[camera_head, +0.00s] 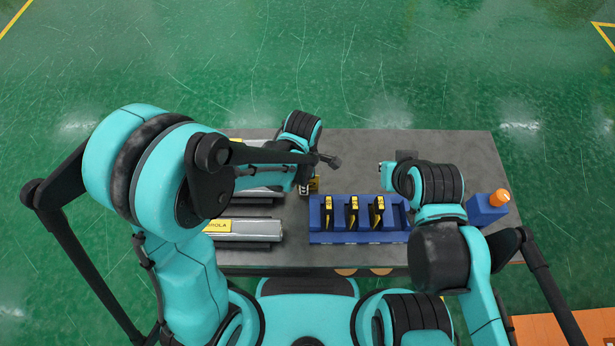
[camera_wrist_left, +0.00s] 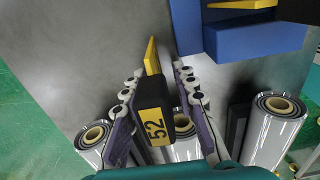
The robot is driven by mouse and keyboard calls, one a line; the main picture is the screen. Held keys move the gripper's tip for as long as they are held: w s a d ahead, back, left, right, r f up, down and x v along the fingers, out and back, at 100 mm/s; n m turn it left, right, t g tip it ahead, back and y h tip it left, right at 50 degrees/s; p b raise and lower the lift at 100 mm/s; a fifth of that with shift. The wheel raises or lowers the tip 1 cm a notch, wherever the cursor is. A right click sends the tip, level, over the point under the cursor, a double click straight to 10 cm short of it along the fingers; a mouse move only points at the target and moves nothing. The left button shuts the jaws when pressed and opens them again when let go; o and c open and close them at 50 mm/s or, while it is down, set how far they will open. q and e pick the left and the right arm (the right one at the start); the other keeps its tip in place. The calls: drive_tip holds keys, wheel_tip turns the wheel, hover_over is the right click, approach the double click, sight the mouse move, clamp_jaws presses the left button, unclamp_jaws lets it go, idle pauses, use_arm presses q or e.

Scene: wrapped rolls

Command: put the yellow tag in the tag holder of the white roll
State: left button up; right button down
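A yellow and black tag marked 52 (camera_wrist_left: 152,122) is between the fingers of my left gripper (camera_wrist_left: 155,88) in the left wrist view. The fingers press on its sides. In the head view my left gripper (camera_head: 308,187) is over the table, just left of the blue rack, and mostly hidden by its arm. A pale wrapped roll (camera_head: 255,231) with a yellow label lies at the table's front left. I cannot make out a tag holder. My right gripper's fingers are not clear.
The blue rack (camera_head: 365,237) holds several yellow and black tags. Roll ends (camera_wrist_left: 95,134) line the bottom of the wrist view. The back of the grey table (camera_head: 450,145) is clear.

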use_arm(q)
drive_tip(key=shift+c, duration=0.3)
clamp_jaws()
wheel_tip(320, 180, up, 10)
drive_tip(key=p, duration=0.3)
drive_tip(key=shift+s, duration=0.1)
